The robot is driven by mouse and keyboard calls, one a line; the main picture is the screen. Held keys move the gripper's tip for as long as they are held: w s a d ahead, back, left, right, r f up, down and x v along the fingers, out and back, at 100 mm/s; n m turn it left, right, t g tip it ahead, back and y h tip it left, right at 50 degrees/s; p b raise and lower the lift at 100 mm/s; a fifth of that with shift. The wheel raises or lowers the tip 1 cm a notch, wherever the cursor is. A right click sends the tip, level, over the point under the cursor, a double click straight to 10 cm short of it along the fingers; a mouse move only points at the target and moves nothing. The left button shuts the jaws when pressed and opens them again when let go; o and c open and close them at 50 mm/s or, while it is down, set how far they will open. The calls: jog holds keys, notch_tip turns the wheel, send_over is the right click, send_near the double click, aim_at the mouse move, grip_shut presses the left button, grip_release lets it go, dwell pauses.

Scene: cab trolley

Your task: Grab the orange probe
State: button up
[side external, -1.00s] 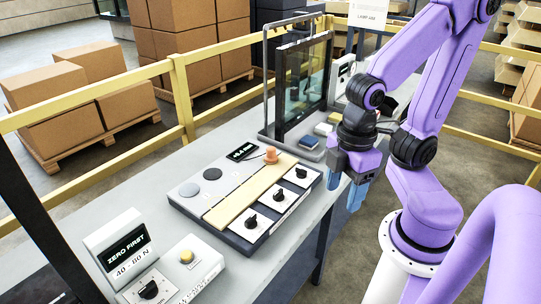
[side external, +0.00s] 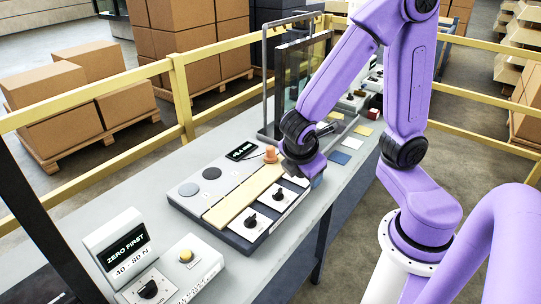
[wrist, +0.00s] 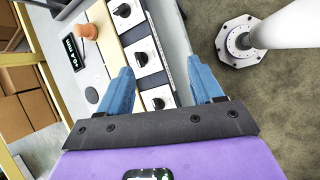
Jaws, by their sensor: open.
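The orange probe (side external: 270,154) stands at the back end of the grey panel, near the small dark display. It also shows in the wrist view (wrist: 87,31), at the upper left, outside the jaws. My gripper (wrist: 165,80) is open, its two blue fingers spread over the row of black knobs, with nothing between them but the panel below. In the side view my wrist is just right of the probe and largely hides the gripper; a bit of blue finger shows below it.
The panel (side external: 187,190) has a pale yellow strip, grey discs and black knobs (side external: 250,221). A framed screen (side external: 290,85) stands behind the probe. Coloured squares (side external: 340,157) lie to the right. A box reading ZERO FIRST (side external: 123,243) is at the near left. A yellow rail runs behind.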

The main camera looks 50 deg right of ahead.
jog(key=w+d+f+n+t+h, duration=0.1)
jog(key=w+d+f+n+h, duration=0.1)
jog(key=w, duration=0.3)
jog(key=w+d+f+n+t+h, duration=0.1)
jog(key=w+d+f+n+h, duration=0.15)
jog(key=w, duration=0.25)
jog(key=n+t+h, duration=0.2)
jog(key=n+t, duration=0.1)
jog(key=n, duration=0.2)
send_near(271, 151)
jog(key=shift+m+y, duration=0.25)
jog(key=shift+y, duration=0.1)
jog(key=x, duration=1.4)
jog(key=shift+a+f, duration=0.15)
jog(key=shift+f, duration=0.1)
jog(key=c, duration=1)
jog(key=shift+r, duration=0.15)
